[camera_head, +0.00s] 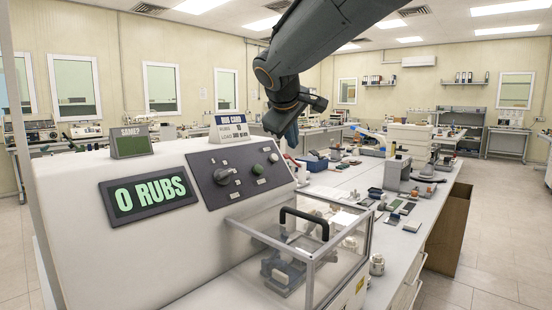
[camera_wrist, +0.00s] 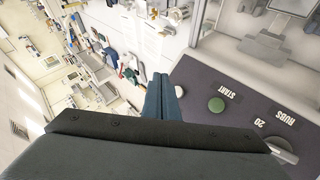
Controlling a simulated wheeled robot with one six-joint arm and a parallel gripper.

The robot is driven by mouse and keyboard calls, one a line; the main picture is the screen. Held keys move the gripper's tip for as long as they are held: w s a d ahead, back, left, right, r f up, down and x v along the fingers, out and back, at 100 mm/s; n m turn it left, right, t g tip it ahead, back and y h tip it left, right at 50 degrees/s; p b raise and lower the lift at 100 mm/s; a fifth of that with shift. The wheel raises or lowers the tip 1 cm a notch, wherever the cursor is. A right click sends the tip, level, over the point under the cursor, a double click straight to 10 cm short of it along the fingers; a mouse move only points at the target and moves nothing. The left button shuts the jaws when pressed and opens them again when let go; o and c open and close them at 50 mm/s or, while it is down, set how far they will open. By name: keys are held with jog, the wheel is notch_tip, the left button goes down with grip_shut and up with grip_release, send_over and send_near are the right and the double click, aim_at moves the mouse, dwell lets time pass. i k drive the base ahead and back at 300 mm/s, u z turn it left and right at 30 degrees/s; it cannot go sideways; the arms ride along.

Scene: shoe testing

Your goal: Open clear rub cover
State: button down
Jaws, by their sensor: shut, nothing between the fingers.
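The clear rub cover (camera_head: 345,262) is a see-through box lid with grey edges on the front of the white machine. It sits down over a grey fixture (camera_head: 283,272). Its black handle (camera_head: 304,222) arches over the top. My gripper (camera_head: 291,140) is beyond the control panel, above and behind the cover, apart from the handle. In the wrist view my gripper (camera_wrist: 163,96) has its two dark fingers together with nothing between them. Part of the fixture (camera_wrist: 264,42) shows at the upper right there; the handle is not clearly in that view.
The control panel (camera_head: 210,192) has a black knob (camera_head: 224,176) and a green START button (camera_wrist: 216,104). The display (camera_head: 150,195) reads 0 RUBS. A RUB CARD sign (camera_head: 230,128) stands on top of the machine. The white bench (camera_head: 398,235) to the right holds several small items. Space above the cover is clear.

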aim_at(310, 261)
jog(key=k, duration=1)
